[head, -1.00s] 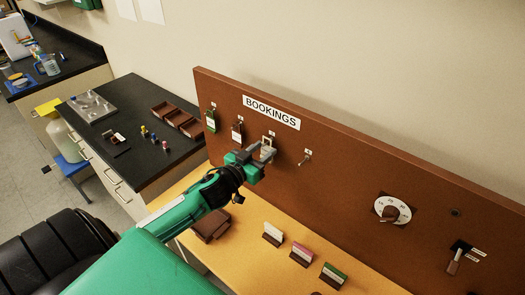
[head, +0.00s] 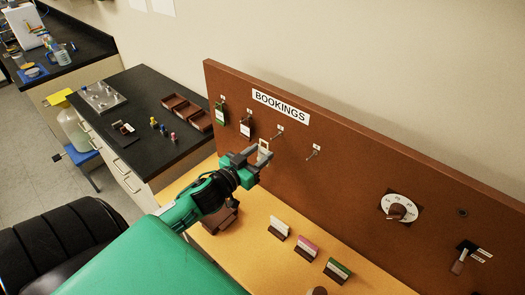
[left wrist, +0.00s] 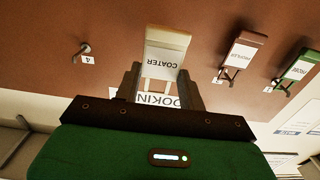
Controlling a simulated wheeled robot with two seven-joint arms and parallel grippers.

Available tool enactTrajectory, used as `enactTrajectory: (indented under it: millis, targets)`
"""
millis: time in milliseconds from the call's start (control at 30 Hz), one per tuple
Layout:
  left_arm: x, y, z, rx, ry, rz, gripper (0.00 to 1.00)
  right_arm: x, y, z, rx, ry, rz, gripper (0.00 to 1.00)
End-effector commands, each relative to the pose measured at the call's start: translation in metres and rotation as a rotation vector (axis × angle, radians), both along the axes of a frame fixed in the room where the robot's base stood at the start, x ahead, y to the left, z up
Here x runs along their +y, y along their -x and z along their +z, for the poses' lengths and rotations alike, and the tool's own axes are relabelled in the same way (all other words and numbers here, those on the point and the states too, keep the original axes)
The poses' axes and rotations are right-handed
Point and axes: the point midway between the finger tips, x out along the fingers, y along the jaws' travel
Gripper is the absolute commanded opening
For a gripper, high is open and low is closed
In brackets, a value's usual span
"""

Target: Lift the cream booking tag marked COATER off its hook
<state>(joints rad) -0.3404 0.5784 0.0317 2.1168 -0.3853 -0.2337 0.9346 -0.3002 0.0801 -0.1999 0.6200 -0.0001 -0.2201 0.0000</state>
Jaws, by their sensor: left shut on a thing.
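The cream booking tag marked COATER (left wrist: 166,52) is between the fingers of my left gripper (left wrist: 160,78) in the left wrist view, its lettering upside down. In the head view the tag (head: 264,146) shows at the tips of my left gripper (head: 256,158), which is shut on it. The tag is in front of the brown board, apart from its hook (head: 277,134), which looks bare in the head view. That hook is hidden in the left wrist view. My right gripper is not in view.
A green tag (head: 220,112) and a dark brown tag (head: 246,127) hang left on the BOOKINGS board (head: 350,172). The rightmost hook (head: 313,152) is empty. A dial (head: 398,208) and several card holders (head: 279,229) are to the right and below.

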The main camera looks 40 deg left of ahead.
Motion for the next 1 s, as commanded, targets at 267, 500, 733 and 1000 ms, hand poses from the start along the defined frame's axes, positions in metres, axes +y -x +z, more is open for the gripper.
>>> enactTrajectory:
  millis: [267,500,733,1000]
  targets:
    - [0.001,0.017,0.0,0.001,0.002,0.0,0.0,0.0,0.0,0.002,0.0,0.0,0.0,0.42]
    - [0.002,0.028,0.0,0.0,0.0,0.0,0.0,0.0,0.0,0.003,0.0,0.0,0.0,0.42]
    - [0.002,0.029,0.0,0.0,0.0,0.0,0.0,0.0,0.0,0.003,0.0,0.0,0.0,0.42]
    - [-0.01,0.018,-0.002,-0.007,0.01,-0.021,0.0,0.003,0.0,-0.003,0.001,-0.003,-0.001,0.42]
